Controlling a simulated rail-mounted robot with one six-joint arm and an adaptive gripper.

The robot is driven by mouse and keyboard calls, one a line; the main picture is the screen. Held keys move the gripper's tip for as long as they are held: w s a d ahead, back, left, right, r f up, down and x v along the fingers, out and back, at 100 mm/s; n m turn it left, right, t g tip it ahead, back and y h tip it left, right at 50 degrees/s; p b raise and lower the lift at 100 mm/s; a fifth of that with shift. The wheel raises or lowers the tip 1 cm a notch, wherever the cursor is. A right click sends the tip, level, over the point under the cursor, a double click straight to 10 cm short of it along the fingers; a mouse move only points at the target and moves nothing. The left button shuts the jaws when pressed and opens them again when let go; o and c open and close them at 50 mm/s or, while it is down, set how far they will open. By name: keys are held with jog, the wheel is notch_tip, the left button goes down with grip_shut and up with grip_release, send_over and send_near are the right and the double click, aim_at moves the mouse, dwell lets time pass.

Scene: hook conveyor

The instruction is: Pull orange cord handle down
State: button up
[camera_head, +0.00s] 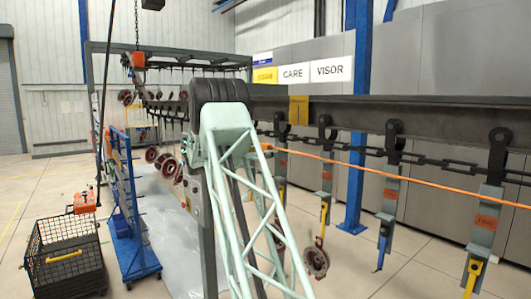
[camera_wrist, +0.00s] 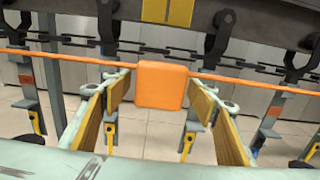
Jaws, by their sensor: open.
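The orange cord (camera_head: 400,181) runs level along the conveyor. It also crosses the wrist view (camera_wrist: 60,54), where a blocky orange handle (camera_wrist: 162,84) sits on it near the middle. My gripper (camera_wrist: 160,92) is open, with one finger on each side of the handle and a visible gap on both sides. I cannot tell how deep the handle lies between the fingertips.
The overhead rail (camera_head: 425,118) carries a dark chain and hanging hooks (camera_head: 387,205) behind the cord. A blue post (camera_head: 355,150) stands behind. A blue cart (camera_head: 128,205) and a black wire basket (camera_head: 66,262) stand at left. Open floor shows at lower right.

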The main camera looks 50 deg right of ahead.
jog(key=c, duration=1.2)
jog(key=shift+o, duration=0.2)
notch_tip(320, 180, down, 5)
jog(key=shift+f+b, duration=0.15)
jog(key=shift+b, duration=1.1)
jog(key=o, duration=1.2)
jog(key=shift+c, duration=0.2)
jog(key=shift+a, duration=0.15)
jog(key=v, duration=1.1)
jog(key=shift+w+a, duration=0.15)
jog(key=shift+a, duration=0.25)
